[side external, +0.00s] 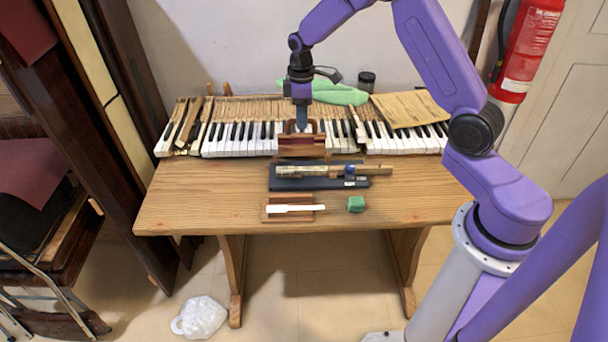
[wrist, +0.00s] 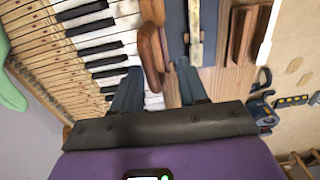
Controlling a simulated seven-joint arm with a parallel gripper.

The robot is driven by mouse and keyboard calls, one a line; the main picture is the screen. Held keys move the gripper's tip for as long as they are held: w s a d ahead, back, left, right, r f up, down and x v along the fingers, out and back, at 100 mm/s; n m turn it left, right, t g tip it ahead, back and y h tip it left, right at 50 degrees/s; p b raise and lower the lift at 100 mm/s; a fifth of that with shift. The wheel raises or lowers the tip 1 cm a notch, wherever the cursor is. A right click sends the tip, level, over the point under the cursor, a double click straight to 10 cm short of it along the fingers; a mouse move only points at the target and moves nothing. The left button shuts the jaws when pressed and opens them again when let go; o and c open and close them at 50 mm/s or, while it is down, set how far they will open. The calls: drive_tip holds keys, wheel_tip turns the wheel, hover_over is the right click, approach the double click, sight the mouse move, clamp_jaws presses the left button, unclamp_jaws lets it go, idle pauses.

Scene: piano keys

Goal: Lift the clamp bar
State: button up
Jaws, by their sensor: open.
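A reddish-brown wooden bar with a raised handle, which looks like the clamp bar (side external: 301,149), sits at the front edge of the piano keys. In the wrist view, the rounded wooden handle (wrist: 151,48) rises between my two fingers. My gripper (side external: 303,125) is over this bar, pointing down. In the wrist view my gripper (wrist: 158,72) is open, with one finger on each side of the handle. I cannot tell whether either finger touches it. The fingers hide part of the bar.
A dark blue jig (side external: 285,184) holding a long wooden key (side external: 310,171) lies just in front. Nearer stand a wooden block with a white key (side external: 297,208) and a green cube (side external: 356,204). A green cloth (side external: 340,94) and yellowed paper (side external: 408,108) lie behind. The front table corners are clear.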

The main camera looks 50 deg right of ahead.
wheel_tip(320, 180, up, 5)
drive_tip(key=shift+f, duration=0.1)
idle(0.5)
drive_tip(key=s+a+r+n, duration=0.1)
drive_tip(key=s+a+r, duration=0.2)
drive_tip(key=s+a, duration=0.45)
drive_tip(key=s+a+r+n, duration=0.1)
drive_tip(key=s+a+r, duration=0.2)
drive_tip(key=s+a, duration=0.45)
drive_tip(key=s+d, duration=0.1)
drive_tip(key=s, duration=1)
drive_tip(key=s+d+n, duration=0.1)
drive_tip(key=s+d, duration=0.1)
drive_tip(key=s, duration=0.9)
drive_tip(key=shift+s+d+r+n, duration=0.15)
drive_tip(key=shift+s+d+n, duration=0.1)
drive_tip(key=shift+s+n, duration=0.1)
